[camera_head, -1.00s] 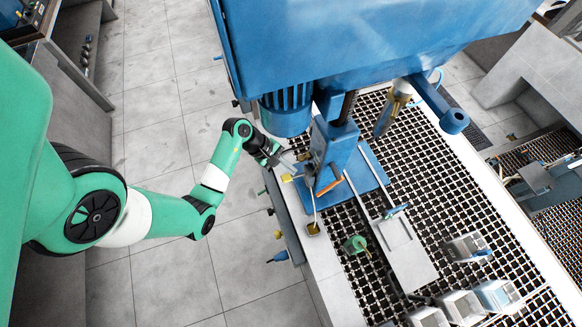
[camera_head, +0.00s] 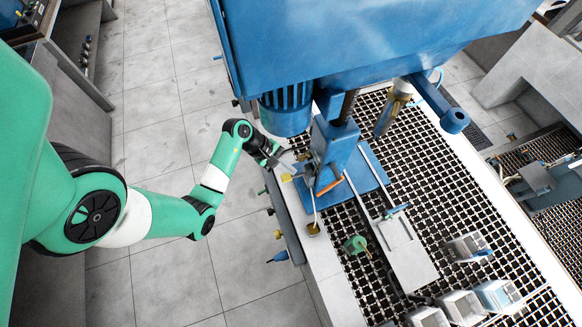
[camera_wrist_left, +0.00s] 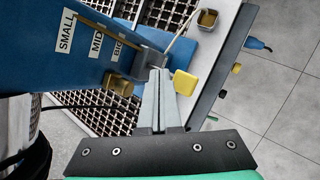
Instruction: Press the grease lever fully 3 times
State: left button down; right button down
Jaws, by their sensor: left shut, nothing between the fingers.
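My left gripper (camera_head: 292,168) is at the left side of the blue machine stand (camera_head: 334,148). In the left wrist view its fingers (camera_wrist_left: 158,78) are shut together and empty. A small yellow pad (camera_wrist_left: 184,83), which looks like the end of the grease lever, is just right of the fingertips. It also shows as a yellow spot (camera_head: 286,178) below the fingers in the head view. I cannot tell whether fingers and pad touch. A grey bracket (camera_wrist_left: 151,58) is at the fingertips, partly hidden. My right gripper is not in view.
A thin rod runs to a small brass cup (camera_wrist_left: 207,19) on the bench edge. An orange handle (camera_head: 330,186) lies on the blue base. A blue panel (camera_wrist_left: 70,50) labelled SMALL, MID and BIG stands close left of the fingers. Open floor (camera_head: 160,120) lies left.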

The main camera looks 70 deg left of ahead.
aim_at(288, 175)
pick_arm(q)
jog(key=shift+s+f+b, duration=0.15)
jog(key=shift+f+b, duration=0.35)
jog(key=shift+f, duration=0.25)
jog(key=shift+s+f+b, duration=0.15)
jog(key=shift+f+b, duration=0.3)
jog(key=shift+f, duration=0.3)
dwell(1.2)
dwell(0.5)
jog(key=shift+w+r+p, duration=0.15)
jog(key=shift+r+p, duration=0.7)
jog(key=shift+r, duration=0.05)
jog(key=shift+w+r+p, duration=0.15)
jog(key=shift+r+p, duration=0.7)
jog(key=shift+r, duration=0.1)
jog(key=r+p, duration=0.1)
jog(key=r, duration=0.1)
jog(key=w+r+p, duration=0.1)
jog(key=r+p, duration=0.1)
jog(key=shift+r+p, duration=0.3)
jog(key=shift+r, duration=0.05)
jog(key=shift+s, duration=0.1)
